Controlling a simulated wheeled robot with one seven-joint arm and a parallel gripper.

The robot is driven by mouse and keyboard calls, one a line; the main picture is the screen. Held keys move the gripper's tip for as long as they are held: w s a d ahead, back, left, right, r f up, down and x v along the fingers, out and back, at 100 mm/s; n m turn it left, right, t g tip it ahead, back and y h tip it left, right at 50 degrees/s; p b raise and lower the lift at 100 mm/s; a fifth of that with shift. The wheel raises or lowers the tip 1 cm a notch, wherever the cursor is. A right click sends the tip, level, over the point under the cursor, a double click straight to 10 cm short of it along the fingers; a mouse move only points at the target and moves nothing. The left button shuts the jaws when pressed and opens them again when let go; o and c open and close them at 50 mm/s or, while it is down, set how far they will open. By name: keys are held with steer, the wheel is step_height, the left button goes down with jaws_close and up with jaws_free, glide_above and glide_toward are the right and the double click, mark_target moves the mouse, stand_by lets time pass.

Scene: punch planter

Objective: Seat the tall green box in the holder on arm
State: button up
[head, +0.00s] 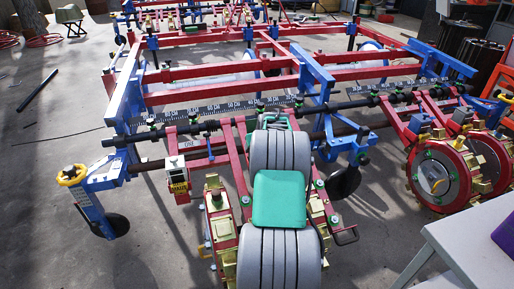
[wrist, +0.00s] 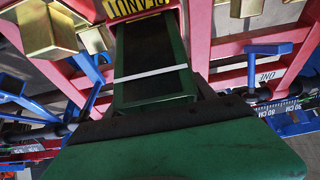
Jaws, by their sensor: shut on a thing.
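The tall green box (wrist: 124,88) shows in the middle of the wrist view, with green side walls, a dark middle and a white strip across it. My gripper (wrist: 152,105) is shut on it; my green and dark gripper body hides its near end. Past its far end is a red part with a yellow PEANUT label (wrist: 138,8). This may be the holder, but I cannot tell whether box and red part touch. In the head view, a green piece (head: 275,119) shows beyond my arm, which hides much of the spot.
Red and blue planter frame bars surround the spot, with a ruler bar (head: 215,107) behind. Gold-block units (head: 222,235) stand close by my arm. A red wheel (head: 437,182) is to the right. A pale table (head: 480,235) fills the lower right. Open floor lies left.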

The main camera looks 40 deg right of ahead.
steer(key=shift+f+b, duration=0.6)
steer(key=shift+f, duration=0.55)
steer(key=o, duration=1.4)
steer(key=shift+f, duration=0.1)
steer(key=shift+o, duration=1)
steer(key=shift+s+a+r, duration=0.1)
steer(key=shift+s+r, duration=0.05)
steer(key=shift+r, duration=0.15)
steer(key=shift+o, duration=0.3)
steer(key=p+v, duration=0.2)
steer(key=v, duration=0.4)
steer(key=shift+s+r+p, duration=0.1)
steer(key=shift+r+p, duration=0.15)
steer(key=shift+p, duration=0.1)
steer(key=shift+s+a+r, duration=0.15)
steer(key=shift+s+r, duration=0.15)
